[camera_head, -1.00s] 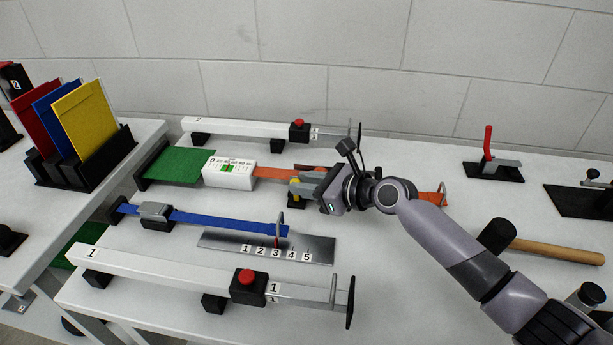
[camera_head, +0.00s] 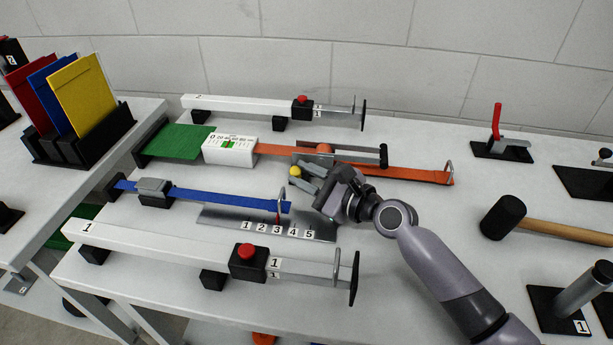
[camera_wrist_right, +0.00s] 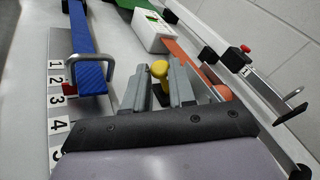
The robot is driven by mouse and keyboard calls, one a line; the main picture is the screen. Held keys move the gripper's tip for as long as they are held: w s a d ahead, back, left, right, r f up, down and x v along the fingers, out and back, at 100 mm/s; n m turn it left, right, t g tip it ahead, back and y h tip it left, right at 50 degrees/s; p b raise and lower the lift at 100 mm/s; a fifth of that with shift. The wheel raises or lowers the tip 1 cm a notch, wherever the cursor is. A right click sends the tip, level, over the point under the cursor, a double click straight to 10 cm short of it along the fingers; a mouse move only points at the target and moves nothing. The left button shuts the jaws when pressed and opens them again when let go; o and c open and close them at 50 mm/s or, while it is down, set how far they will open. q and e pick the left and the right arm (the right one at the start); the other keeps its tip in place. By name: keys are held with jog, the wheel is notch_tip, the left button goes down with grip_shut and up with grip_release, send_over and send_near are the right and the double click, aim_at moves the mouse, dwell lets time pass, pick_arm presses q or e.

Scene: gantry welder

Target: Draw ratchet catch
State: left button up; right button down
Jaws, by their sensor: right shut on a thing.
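The ratchet sits on the orange strap (camera_head: 400,173), with a long dark handle (camera_head: 355,151) reaching right and an orange round part (camera_head: 323,149) at its hub. A yellow knob (camera_head: 295,172), which I take to be the catch, stands at its front side. My right gripper (camera_head: 308,178) reaches it from the right and is shut on it. In the wrist view, the yellow knob (camera_wrist_right: 159,70) shows between the two grey fingers of the right gripper (camera_wrist_right: 160,88), its head just beyond them. The ratchet body is partly hidden by the gripper. My left gripper is out of view.
A white gauge box (camera_head: 230,150) sits on the strap to the left. A blue strap (camera_head: 220,197) and numbered plate (camera_head: 215,217) lie in front. White bars with red buttons (camera_head: 303,100) stand behind and in front (camera_head: 160,247). A mallet (camera_head: 505,217) lies right.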

jog(key=c, duration=1.2)
grip_release()
jog(key=shift+c, duration=0.2)
jog(key=shift+p+v, duration=0.35)
jog(key=shift+v, duration=3.25)
